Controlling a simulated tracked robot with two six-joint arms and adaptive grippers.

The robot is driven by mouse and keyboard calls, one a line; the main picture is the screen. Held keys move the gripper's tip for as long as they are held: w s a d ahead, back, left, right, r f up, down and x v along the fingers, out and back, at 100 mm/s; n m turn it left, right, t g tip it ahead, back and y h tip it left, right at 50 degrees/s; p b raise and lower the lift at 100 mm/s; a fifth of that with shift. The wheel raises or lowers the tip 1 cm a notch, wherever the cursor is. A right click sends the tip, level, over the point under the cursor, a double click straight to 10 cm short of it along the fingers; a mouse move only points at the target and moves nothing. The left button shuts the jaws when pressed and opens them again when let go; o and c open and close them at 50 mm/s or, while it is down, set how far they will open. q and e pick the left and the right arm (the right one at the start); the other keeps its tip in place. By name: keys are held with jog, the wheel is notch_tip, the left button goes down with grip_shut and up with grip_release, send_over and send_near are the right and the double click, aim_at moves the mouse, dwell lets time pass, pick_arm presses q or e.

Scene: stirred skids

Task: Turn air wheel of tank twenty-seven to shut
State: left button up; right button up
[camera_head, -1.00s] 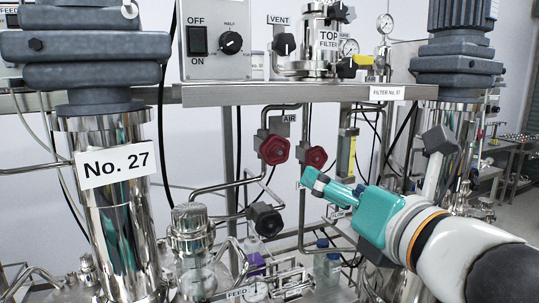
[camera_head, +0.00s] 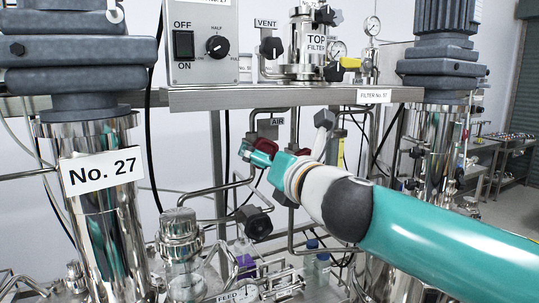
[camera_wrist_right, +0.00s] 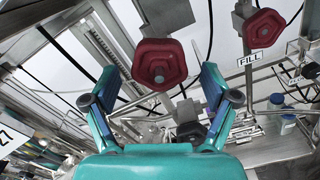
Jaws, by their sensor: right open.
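The tank labelled No. 27 (camera_head: 101,174) stands upright at the left of the head view. The red air wheel (camera_wrist_right: 160,65) is behind my right gripper (camera_head: 250,152), under the AIR label (camera_head: 277,121), and mostly hidden in the head view. In the right wrist view my right gripper (camera_wrist_right: 161,88) is open, with one finger on each side of the wheel. Gaps show between the wheel and both fingers, and nothing is held. How deep the wheel sits between the fingertips I cannot tell. My left gripper is out of view.
A second red wheel (camera_wrist_right: 263,28) with a FILL label (camera_wrist_right: 250,58) is at the right of the wrist view. A black knob (camera_head: 258,222) sits below on the piping. A metal shelf (camera_head: 230,97) crosses above, carrying the switch box (camera_head: 203,45) and top filter (camera_head: 315,50).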

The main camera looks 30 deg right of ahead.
jog(key=shift+w, duration=0.85)
jog(key=shift+c, duration=0.3)
jog(key=c, duration=1.1)
jog(key=shift+d, duration=0.3)
jog(key=shift+a, duration=0.25)
jog(key=shift+d, duration=0.1)
